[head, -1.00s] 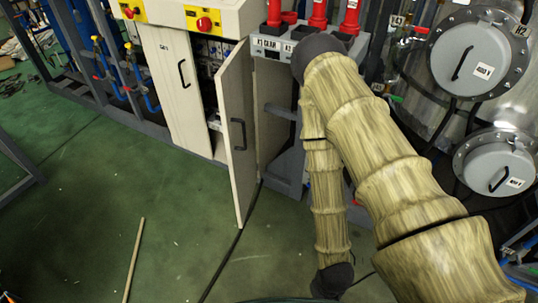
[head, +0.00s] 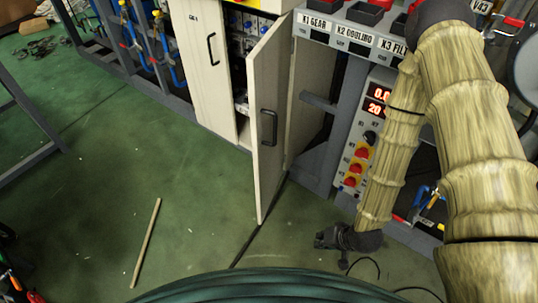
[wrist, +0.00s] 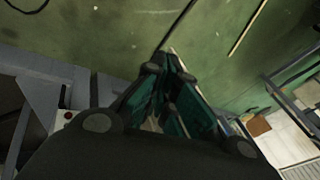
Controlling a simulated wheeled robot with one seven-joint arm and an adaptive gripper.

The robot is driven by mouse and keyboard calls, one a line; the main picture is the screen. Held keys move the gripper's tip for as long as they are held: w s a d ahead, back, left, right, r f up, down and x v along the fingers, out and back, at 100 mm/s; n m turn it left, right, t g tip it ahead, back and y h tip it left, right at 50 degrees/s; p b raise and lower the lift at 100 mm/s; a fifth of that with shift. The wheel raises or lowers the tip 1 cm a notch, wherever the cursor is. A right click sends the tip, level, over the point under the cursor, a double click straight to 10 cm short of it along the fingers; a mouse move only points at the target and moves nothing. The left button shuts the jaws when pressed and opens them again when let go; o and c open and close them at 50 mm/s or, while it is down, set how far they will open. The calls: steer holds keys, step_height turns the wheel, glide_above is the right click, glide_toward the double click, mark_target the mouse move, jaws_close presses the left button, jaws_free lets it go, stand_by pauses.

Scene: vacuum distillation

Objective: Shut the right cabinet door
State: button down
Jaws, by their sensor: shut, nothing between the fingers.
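The right cabinet door (head: 269,165) is a pale panel with a black handle (head: 268,126). It stands ajar, swung out from the cabinet, with shelves and blue parts showing in the gap. My gripper (head: 322,239) is low over the green floor, to the right of the door's lower edge and apart from it. In the wrist view my gripper (wrist: 166,72) has its dark green fingers together, with nothing held. I cannot clearly make out the door in the wrist view.
The left cabinet door (head: 200,60) is closed. A labelled grey console (head: 345,22) and a panel with red displays and knobs (head: 362,150) stand right of the door. A thin stick (head: 146,243) lies on the floor at left. The floor before the cabinet is otherwise clear.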

steer(key=w+a+m+t+y+b, duration=0.1)
steer(key=w+a+t+y+b, duration=0.15)
steer(key=w, duration=0.65)
steer(key=y+b, duration=1.1)
steer(key=b, duration=0.1)
glide_toward(262, 148)
steer(key=b+x, duration=0.2)
steer(key=x, duration=0.5)
